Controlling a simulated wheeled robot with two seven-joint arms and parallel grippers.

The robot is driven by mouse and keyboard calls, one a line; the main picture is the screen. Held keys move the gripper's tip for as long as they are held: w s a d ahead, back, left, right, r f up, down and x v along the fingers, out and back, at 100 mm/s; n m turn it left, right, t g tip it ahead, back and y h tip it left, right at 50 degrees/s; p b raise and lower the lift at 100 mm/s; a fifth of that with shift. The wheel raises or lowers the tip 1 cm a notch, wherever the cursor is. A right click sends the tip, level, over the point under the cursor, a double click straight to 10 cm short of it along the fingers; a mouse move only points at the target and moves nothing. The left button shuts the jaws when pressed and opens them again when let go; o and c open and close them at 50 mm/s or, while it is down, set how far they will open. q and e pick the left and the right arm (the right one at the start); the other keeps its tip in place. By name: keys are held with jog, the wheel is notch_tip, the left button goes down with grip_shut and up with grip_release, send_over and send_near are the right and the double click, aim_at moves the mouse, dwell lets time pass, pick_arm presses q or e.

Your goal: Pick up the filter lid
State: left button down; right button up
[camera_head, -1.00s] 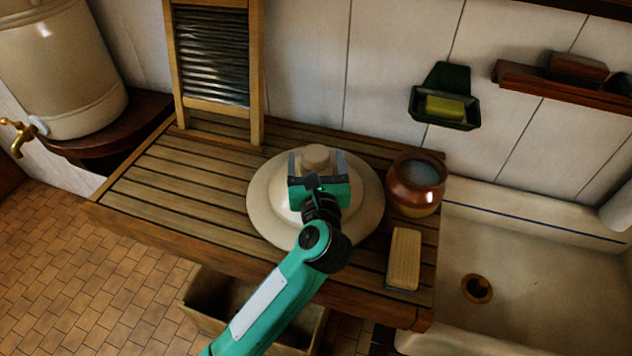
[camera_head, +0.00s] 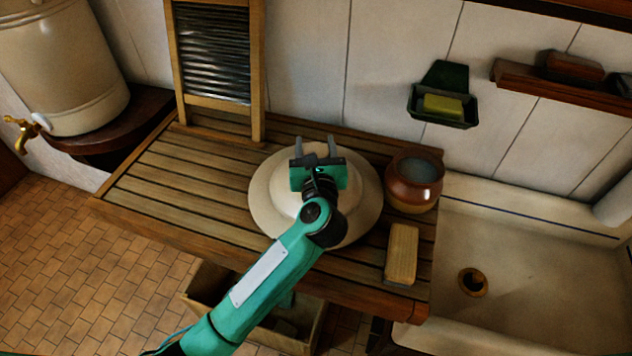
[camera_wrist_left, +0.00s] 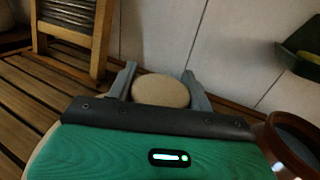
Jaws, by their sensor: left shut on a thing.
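The filter lid is a cream, wide-brimmed round lid (camera_head: 268,208) with a domed middle, on the slatted wooden drainboard (camera_head: 170,190). Its round knob (camera_wrist_left: 160,91) shows in the left wrist view. My left gripper (camera_head: 315,147) is over the lid, its two grey fingers on either side of the knob and shut on it. In the left wrist view the fingers (camera_wrist_left: 158,88) press against the knob's sides. My gripper and arm hide part of the dome and knob in the head view. I cannot tell any gap under the lid. My right gripper is out of view.
A brown jar (camera_head: 413,182) stands close to the lid's right, with a wooden brush (camera_head: 402,253) in front of it. A washboard (camera_head: 214,60) leans behind. A cream urn (camera_head: 65,75) is at left, a sink (camera_head: 540,260) at right. The drainboard's left part is clear.

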pick_arm(q)
jog(key=shift+w+r, duration=0.1)
jog(key=shift+r, duration=0.15)
